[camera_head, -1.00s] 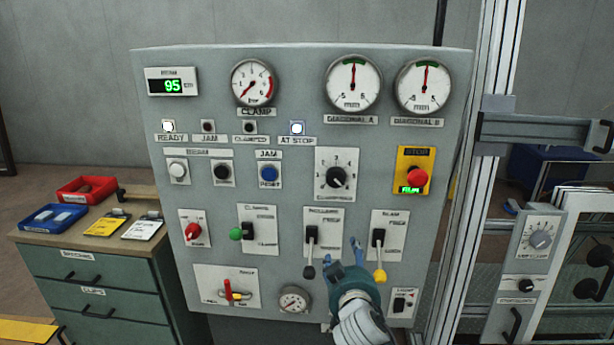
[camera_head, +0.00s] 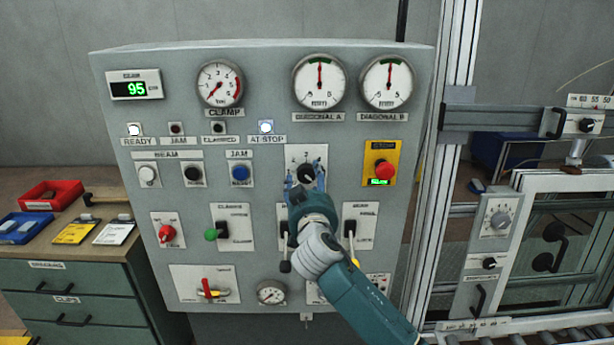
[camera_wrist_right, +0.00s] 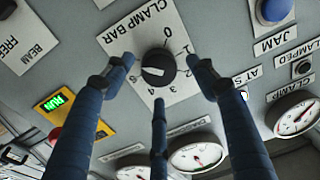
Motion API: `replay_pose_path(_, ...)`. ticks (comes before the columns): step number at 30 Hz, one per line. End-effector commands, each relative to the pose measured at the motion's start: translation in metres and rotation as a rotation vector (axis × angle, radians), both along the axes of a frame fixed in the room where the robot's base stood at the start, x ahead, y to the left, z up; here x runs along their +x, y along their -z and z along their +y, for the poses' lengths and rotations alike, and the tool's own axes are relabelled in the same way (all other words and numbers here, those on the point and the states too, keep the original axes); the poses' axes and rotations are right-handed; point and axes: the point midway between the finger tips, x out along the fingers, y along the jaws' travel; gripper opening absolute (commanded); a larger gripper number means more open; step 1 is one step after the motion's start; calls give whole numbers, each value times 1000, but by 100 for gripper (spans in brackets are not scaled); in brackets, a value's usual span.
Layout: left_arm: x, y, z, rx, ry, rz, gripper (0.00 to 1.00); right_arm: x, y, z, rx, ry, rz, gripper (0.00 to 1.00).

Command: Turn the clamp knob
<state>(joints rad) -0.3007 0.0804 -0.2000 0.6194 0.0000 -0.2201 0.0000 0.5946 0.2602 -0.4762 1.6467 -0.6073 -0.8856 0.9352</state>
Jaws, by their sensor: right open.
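The clamp knob is a black round knob (camera_head: 306,173) on a white plate marked CLAMP BAR, with numbers around it, on the grey panel. In the right wrist view the knob (camera_wrist_right: 158,68) sits between the fingers, with a white pointer mark on it. My right gripper (camera_head: 306,180) is open, its blue fingers around the knob in the head view. In the wrist view the fingers (camera_wrist_right: 160,85) appear spread around the knob; I cannot tell whether they touch it. My left gripper is not in view.
The grey panel (camera_head: 125,200) also carries gauges, lamps, levers and a red stop button (camera_head: 384,169) right of the knob. A blue jam button (camera_head: 240,173) is to its left. An aluminium frame post (camera_head: 440,170) stands at the right. Drawers (camera_head: 80,290) with trays stand at the left.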

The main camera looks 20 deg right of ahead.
Motion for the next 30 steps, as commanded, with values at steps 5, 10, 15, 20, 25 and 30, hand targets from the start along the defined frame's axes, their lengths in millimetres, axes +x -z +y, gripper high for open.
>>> replay_pose_path(5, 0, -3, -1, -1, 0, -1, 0, 10, 0, -2, -1, 0, 0, 57)
replay_pose_path(10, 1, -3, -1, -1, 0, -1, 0, 11, 0, -3, 0, -1, 0, 57)
replay_pose_path(15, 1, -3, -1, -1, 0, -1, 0, 10, 0, -3, 0, 0, 0, 45)
replay_pose_path(20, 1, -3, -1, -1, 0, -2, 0, 10, 0, -3, 0, -1, -1, 13)
replay_pose_path(25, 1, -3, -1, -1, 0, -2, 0, 10, -1, -2, -3, -1, 0, 12)
replay_pose_path(30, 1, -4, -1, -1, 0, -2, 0, 10, -1, -3, -24, -1, 5, 12)
